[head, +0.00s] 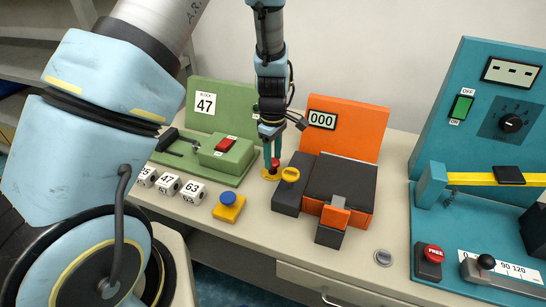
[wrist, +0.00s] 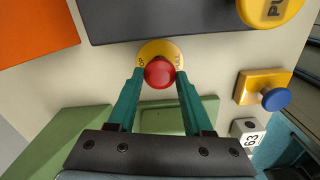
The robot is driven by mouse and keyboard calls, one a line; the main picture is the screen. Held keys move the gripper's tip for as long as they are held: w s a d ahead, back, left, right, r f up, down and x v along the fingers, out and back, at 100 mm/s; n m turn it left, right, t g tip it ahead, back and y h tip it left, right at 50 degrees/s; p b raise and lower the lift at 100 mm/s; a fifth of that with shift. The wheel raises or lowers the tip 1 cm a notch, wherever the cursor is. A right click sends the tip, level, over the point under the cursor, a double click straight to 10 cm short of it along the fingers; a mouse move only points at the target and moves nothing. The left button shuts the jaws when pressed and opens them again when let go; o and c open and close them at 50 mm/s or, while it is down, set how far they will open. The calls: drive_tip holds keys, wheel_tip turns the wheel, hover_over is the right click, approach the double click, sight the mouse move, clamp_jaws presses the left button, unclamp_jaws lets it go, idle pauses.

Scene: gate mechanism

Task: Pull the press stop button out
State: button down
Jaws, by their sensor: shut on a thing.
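The press stop button (wrist: 160,73) is a red mushroom knob on a round yellow base plate (wrist: 152,47) with partly hidden lettering. In the head view the red knob (head: 275,163) stands on the bench between the green and the orange stations. My gripper (wrist: 160,78) has its two teal fingers on either side of the red knob, shut on it. In the head view my gripper (head: 272,158) comes down on the knob from above. How far the knob stands out of its base cannot be told.
An orange and dark grey press (head: 340,190) with a yellow-topped knob (head: 290,175) is close on the right. A blue button on a yellow box (head: 229,206) is in front. A green station (head: 215,160) is behind left. Numbered white cubes (head: 168,184) lie left. A teal gate station (head: 480,180) stands far right.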

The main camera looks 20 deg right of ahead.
sight(273, 161)
drive_tip(key=shift+r, duration=0.1)
drive_tip(key=shift+c, duration=1.5)
unclamp_jaws()
wheel_tip(273, 161, up, 11)
drive_tip(key=b, duration=0.2)
